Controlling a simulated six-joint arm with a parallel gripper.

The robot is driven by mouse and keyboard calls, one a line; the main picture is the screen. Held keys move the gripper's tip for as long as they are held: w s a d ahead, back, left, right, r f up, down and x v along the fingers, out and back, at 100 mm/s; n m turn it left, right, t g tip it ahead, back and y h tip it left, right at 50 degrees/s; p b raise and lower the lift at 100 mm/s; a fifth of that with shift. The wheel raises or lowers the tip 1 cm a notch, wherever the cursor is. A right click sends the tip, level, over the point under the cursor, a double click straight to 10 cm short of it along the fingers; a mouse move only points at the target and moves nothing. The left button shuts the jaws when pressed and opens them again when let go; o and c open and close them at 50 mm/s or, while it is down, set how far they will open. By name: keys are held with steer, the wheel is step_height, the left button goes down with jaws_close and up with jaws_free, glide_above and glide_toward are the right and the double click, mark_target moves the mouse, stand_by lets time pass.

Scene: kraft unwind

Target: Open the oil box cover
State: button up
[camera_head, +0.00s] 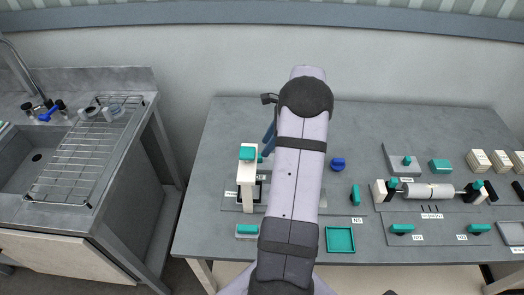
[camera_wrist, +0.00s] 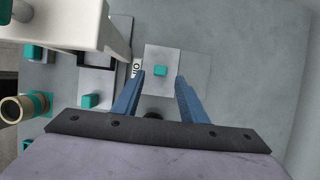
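The oil box cover (camera_wrist: 172,53) is a light grey square plate with a small teal knob (camera_wrist: 160,71) on top. It lies flat in the wrist view beside a small label that seems to read "OIL". My gripper (camera_wrist: 160,76) has its two blue fingers spread apart, one on each side of the knob in that view. Nothing shows between them except the knob beyond, and I cannot tell how high above it the tips are. In the head view one blue finger (camera_head: 268,139) shows left of my arm, which hides the oil box.
A tall white stand (camera_head: 247,180) with a teal top rises left of my gripper; it also fills the wrist view's upper left (camera_wrist: 75,22). A blue knob (camera_head: 338,164), a teal tray (camera_head: 340,239) and a roller (camera_head: 428,191) stand to the right. The table's back is clear.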

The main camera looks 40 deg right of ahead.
mark_target(260, 158)
steer(key=shift+p+x, duration=0.6)
steer(key=shift+x, duration=2.05)
steer(key=shift+w, duration=0.1)
jaws_close()
